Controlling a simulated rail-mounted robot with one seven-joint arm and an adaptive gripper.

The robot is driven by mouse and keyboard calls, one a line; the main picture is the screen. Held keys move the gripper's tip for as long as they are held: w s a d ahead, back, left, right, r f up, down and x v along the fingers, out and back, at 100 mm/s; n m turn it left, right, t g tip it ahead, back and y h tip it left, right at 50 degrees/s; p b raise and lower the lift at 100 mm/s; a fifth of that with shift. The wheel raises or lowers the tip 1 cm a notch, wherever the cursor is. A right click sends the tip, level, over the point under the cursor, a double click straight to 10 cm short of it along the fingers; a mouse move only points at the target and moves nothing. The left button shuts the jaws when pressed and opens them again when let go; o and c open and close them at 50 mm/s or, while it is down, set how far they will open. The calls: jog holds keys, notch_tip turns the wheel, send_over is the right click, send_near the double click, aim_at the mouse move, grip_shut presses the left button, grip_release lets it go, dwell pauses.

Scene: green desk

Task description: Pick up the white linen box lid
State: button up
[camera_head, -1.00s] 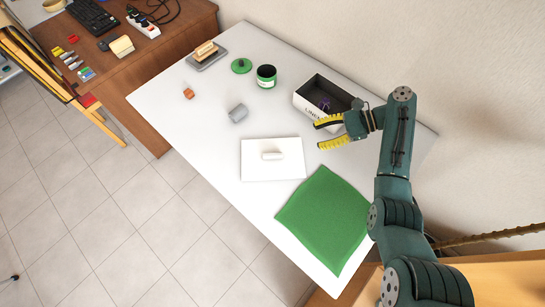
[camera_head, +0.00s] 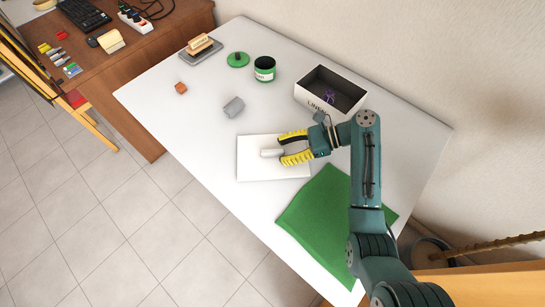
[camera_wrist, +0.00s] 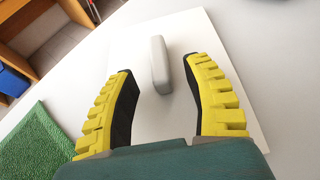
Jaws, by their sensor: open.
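The white lid (camera_head: 256,168) lies flat on the white table, with a pale bar handle (camera_head: 268,153) on its top. In the wrist view the lid (camera_wrist: 196,32) fills the middle and its handle (camera_wrist: 160,64) stands just beyond and between my fingertips. My gripper (camera_head: 288,148) is over the lid's right part, its yellow fingers spread with the tips at the handle. In the wrist view my gripper (camera_wrist: 158,64) is open and empty. The white box marked LINEN (camera_head: 318,107) stands open behind, with a purple item (camera_head: 328,96) inside.
A green cloth (camera_head: 325,220) lies right of the lid. A grey cup (camera_head: 233,107), an orange block (camera_head: 181,88), a green jar (camera_head: 264,69), a green lid (camera_head: 238,59) and a brush on a tray (camera_head: 200,52) stand farther back. The table left of the lid is clear.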

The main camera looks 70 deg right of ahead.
jog(key=shift+x, duration=0.9)
jog(key=shift+s+d+r, duration=0.1)
grip_shut()
